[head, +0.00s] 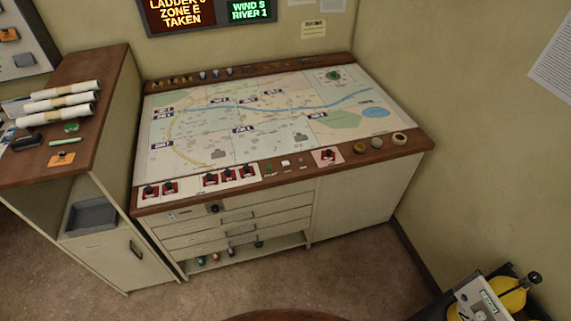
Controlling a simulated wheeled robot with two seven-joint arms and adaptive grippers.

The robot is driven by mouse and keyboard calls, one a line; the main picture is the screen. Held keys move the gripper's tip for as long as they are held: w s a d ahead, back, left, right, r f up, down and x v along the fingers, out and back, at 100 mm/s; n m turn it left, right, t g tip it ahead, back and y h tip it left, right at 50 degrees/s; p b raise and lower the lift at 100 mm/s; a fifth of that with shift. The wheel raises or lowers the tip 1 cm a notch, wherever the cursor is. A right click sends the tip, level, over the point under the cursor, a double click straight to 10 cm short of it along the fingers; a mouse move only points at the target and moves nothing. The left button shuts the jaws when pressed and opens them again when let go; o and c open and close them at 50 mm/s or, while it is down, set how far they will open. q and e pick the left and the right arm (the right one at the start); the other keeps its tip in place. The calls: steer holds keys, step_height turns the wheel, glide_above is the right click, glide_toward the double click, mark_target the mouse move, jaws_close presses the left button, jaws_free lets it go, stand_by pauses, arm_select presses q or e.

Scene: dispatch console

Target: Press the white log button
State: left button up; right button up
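A small white button (285,163) sits on the front wooden edge of the map console (408,140), right of the middle. It appears to be the log button, but its label is too small to read. A small green control is just left of it and a small reddish one just right. Neither of my grippers is in view, and nothing covers the button.
Several black knobs on red-and-white plates (228,176) line the front edge to the left. A wooden-topped cabinet (98,90) stands left. A brown rounded edge (290,315) shows at bottom. Floor before the console is clear.

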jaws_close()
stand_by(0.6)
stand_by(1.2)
